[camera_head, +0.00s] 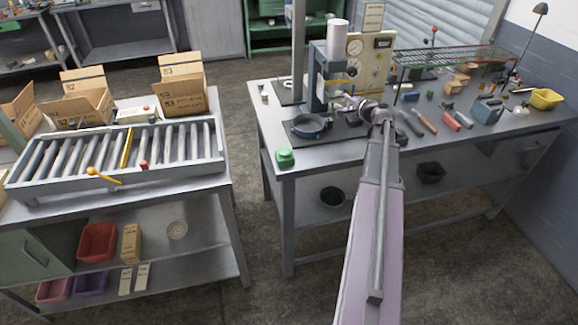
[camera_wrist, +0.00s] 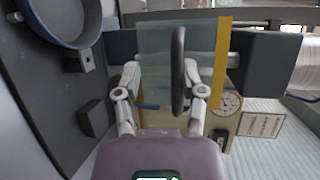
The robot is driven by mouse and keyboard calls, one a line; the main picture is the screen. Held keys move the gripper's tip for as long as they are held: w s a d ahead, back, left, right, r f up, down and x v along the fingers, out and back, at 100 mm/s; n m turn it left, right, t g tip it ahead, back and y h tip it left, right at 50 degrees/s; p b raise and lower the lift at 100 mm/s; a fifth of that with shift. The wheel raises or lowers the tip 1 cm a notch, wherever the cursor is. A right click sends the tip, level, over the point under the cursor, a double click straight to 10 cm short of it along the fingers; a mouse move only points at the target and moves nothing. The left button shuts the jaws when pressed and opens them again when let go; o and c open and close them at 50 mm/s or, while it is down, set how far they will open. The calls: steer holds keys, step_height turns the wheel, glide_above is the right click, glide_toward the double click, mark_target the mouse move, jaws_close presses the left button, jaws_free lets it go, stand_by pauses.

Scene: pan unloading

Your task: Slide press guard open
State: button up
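The press (camera_head: 318,75) stands at the left end of the right-hand bench. Its guard is a clear pane (camera_wrist: 158,50) with a yellow edge strip (camera_wrist: 221,62) and a dark upright handle (camera_wrist: 178,72). In the head view the guard is small, with its yellow strip (camera_head: 334,82) at the press front. My gripper (camera_wrist: 162,68) is open, fingers spread, with the handle between them, nearer the right finger. A gap shows on the left; contact on the right is unclear. My gripper is also at the press in the head view (camera_head: 352,104). A blue round pan (camera_head: 308,126) lies on the press base.
A gauge panel (camera_head: 376,60) stands behind the press. A wire rack (camera_head: 455,58), several hand tools (camera_head: 425,121) and a yellow bin (camera_head: 547,98) lie to the right. A green object (camera_head: 285,158) sits at the bench's front left corner. A roller conveyor (camera_head: 118,152) is on the left table.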

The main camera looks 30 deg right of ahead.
steer(key=s+d+f, duration=0.1)
steer(key=s+d, duration=0.1)
steer(key=s, duration=1.2)
steer(key=w+a+f+n+g+y, duration=0.1)
steer(key=w+a+f+n+g, duration=0.1)
steer(key=a, duration=0.6)
steer(key=w+a+f+n+g+y+b, duration=0.1)
steer(key=a+f+n+g, duration=0.3)
steer(key=a, duration=0.5)
steer(key=w+a+f+n+g+y+b, duration=0.1)
steer(key=w+a+f+n+g, duration=0.1)
steer(key=a+f, duration=0.3)
steer(key=shift+w+a+f+n+g, duration=0.1)
steer(key=shift+w+a+n+g, duration=0.1)
steer(key=shift+a, duration=0.8)
steer(key=shift+w+a+f+n+g, duration=0.1)
steer(key=shift+a+n+g, duration=0.1)
steer(key=shift+a, duration=0.8)
steer(key=shift+s+a+f+g, duration=0.1)
steer(key=shift+a+f+g, duration=0.2)
steer(key=shift+a, duration=0.45)
steer(key=shift+a, duration=0.1)
